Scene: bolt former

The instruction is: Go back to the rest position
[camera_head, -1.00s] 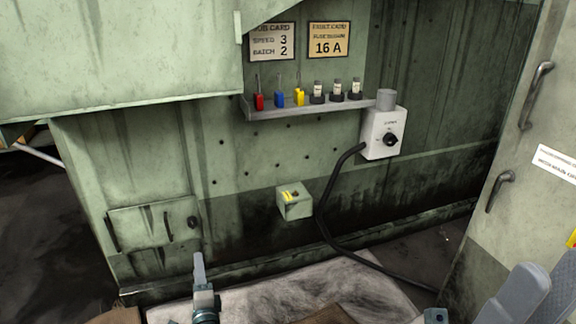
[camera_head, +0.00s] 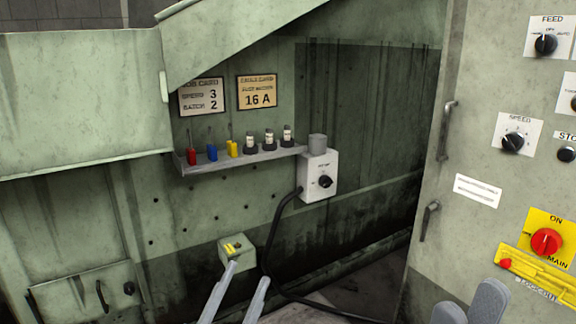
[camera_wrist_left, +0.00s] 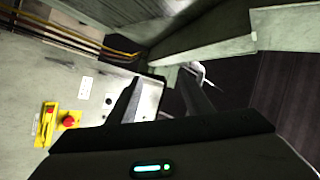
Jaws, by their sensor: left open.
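My left gripper (camera_head: 238,294) is at the bottom of the head view, with two grey fingers apart and nothing between them. Its fingertips show in front of the lower green wall, close in the picture to a small green box with yellow marks (camera_head: 236,252). In the left wrist view, the dark fingers of the same gripper (camera_wrist_left: 160,96) also stand apart and empty.
A shelf (camera_head: 245,157) holds coloured fuses and several dark-based cylinders. A white switch box (camera_head: 318,176) with a black cable (camera_head: 272,228) hangs beside it. A control panel with a red main switch (camera_head: 547,242) stands at right. Two grey rounded shapes (camera_head: 488,302) show at bottom right.

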